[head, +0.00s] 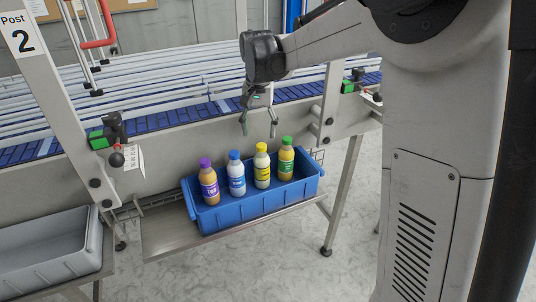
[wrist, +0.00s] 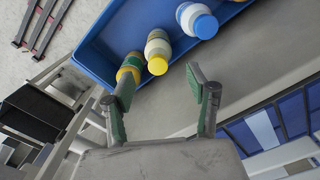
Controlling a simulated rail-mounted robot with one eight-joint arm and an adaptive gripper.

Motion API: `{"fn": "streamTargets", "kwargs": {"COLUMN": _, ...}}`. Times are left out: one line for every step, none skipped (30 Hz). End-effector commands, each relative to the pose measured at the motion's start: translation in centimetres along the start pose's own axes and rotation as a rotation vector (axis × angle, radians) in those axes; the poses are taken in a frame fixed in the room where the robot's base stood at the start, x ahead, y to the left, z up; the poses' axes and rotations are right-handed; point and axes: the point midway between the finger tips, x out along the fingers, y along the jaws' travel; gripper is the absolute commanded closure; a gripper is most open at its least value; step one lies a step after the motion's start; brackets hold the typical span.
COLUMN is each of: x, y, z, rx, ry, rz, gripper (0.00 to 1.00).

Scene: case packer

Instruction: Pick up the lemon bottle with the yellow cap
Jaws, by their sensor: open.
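The lemon bottle with the yellow cap (head: 262,166) stands upright in a blue crate (head: 256,212), third from the left in the head view. Its yellow cap also shows in the wrist view (wrist: 157,65), just beyond the fingertips. My gripper (head: 259,131) is open and empty, above and behind the bottle row, apart from the bottles. In the wrist view the green-padded fingers (wrist: 162,80) are spread, with the yellow cap between and ahead of them.
A green-capped bottle (head: 286,158) stands close on the right, a blue-capped bottle (head: 236,174) on the left, a purple-capped bottle (head: 209,182) farther left. A conveyor (head: 180,115) runs behind. A grey bin (head: 45,252) sits at lower left. The crate's front strip is free.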

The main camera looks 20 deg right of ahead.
Motion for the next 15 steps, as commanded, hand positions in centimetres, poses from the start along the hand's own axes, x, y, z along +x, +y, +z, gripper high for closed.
{"fn": "streamTargets", "kwargs": {"x": 0.1, "y": -0.1, "z": -0.2, "rx": 0.003, "ry": -0.004, "rz": 0.002, "gripper": 0.47}}
{"fn": "streamTargets", "kwargs": {"x": 0.2, "y": -0.1, "z": -0.3, "rx": 0.004, "ry": -0.005, "rz": 0.003, "gripper": 0.47}}
{"fn": "streamTargets", "kwargs": {"x": 0.6, "y": -0.2, "z": -0.3, "rx": 0.004, "ry": -0.007, "rz": 0.003, "gripper": 0.47}}
{"fn": "streamTargets", "kwargs": {"x": 0.8, "y": -0.2, "z": -0.3, "rx": 0.005, "ry": -0.007, "rz": 0.003, "gripper": 0.47}}
{"fn": "streamTargets", "kwargs": {"x": 1.2, "y": -0.2, "z": -0.3, "rx": 0.005, "ry": -0.007, "rz": 0.003, "gripper": 0.47}}
{"fn": "streamTargets", "kwargs": {"x": 1.8, "y": -0.1, "z": -0.3, "rx": 0.005, "ry": -0.007, "rz": 0.003, "gripper": 0.47}}
{"fn": "streamTargets", "kwargs": {"x": 2.3, "y": -0.1, "z": -0.3, "rx": 0.005, "ry": -0.007, "rz": 0.003, "gripper": 0.47}}
{"fn": "streamTargets", "kwargs": {"x": 2.9, "y": -0.1, "z": -0.3, "rx": 0.005, "ry": -0.007, "rz": 0.003, "gripper": 0.47}}
{"fn": "streamTargets", "kwargs": {"x": 3.6, "y": -0.1, "z": -0.3, "rx": 0.005, "ry": -0.006, "rz": 0.003, "gripper": 0.47}}
{"fn": "streamTargets", "kwargs": {"x": 4.2, "y": -0.1, "z": -0.3, "rx": 0.005, "ry": -0.006, "rz": 0.003, "gripper": 0.47}}
{"fn": "streamTargets", "kwargs": {"x": 4.8, "y": -0.1, "z": -0.3, "rx": 0.004, "ry": -0.006, "rz": 0.003, "gripper": 0.47}}
{"fn": "streamTargets", "kwargs": {"x": 5.5, "y": -0.1, "z": -0.3, "rx": 0.004, "ry": -0.006, "rz": 0.003, "gripper": 0.47}}
{"fn": "streamTargets", "kwargs": {"x": 6.0, "y": -0.1, "z": -0.3, "rx": 0.004, "ry": -0.006, "rz": 0.003, "gripper": 0.47}}
{"fn": "streamTargets", "kwargs": {"x": 6.5, "y": -0.1, "z": -0.3, "rx": 0.004, "ry": -0.006, "rz": 0.003, "gripper": 0.47}}
{"fn": "streamTargets", "kwargs": {"x": 7.0, "y": -0.1, "z": -0.3, "rx": 0.004, "ry": -0.006, "rz": 0.003, "gripper": 0.47}}
